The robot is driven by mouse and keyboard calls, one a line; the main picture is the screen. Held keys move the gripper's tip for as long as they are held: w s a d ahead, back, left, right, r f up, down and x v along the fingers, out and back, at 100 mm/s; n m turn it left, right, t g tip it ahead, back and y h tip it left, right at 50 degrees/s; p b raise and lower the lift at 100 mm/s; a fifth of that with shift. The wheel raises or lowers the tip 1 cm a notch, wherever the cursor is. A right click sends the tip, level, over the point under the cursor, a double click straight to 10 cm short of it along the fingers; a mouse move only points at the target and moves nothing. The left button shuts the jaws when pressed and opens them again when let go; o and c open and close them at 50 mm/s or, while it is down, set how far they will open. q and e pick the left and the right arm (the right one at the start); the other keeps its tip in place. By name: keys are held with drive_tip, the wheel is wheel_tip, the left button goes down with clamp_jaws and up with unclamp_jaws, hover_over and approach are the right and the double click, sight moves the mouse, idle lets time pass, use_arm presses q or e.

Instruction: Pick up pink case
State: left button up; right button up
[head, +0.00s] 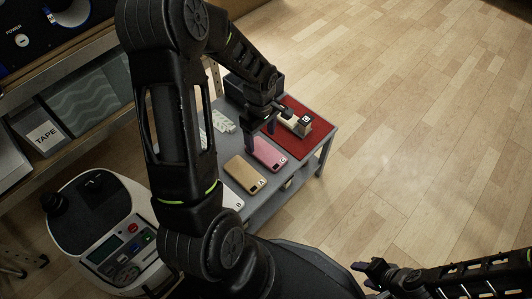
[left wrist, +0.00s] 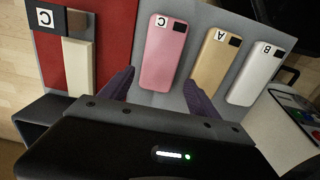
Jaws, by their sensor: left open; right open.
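The pink case (head: 270,153), marked C, lies flat on the grey table (head: 313,149). It also shows in the left wrist view (left wrist: 164,58). My left gripper (head: 261,136) is open, above the table by the pink case. In the left wrist view its two dark fingers (left wrist: 158,90) are spread, with the lower part of the pink case between their tips; I cannot tell how high they are above it. My right gripper (head: 372,276) is open and empty at the bottom right, well away from the table.
A gold case (head: 245,175) marked A and a white case (head: 228,197) marked B lie beside the pink one. A red mat (head: 310,142) holds a block labelled C (head: 305,121). A mug press (head: 108,232) stands at left, near shelves (head: 88,87).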

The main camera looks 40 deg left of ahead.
sight(262, 150)
use_arm(q)
wheel_tip(262, 150, down, 5)
drive_tip(key=shift+w+d+f+b, duration=0.1)
drive_tip(key=shift+d+f+b, duration=0.05)
drive_tip(key=shift+b, duration=1.1)
drive_tip(key=c, duration=1.1)
wheel_tip(262, 150, up, 10)
drive_tip(key=p, duration=0.4)
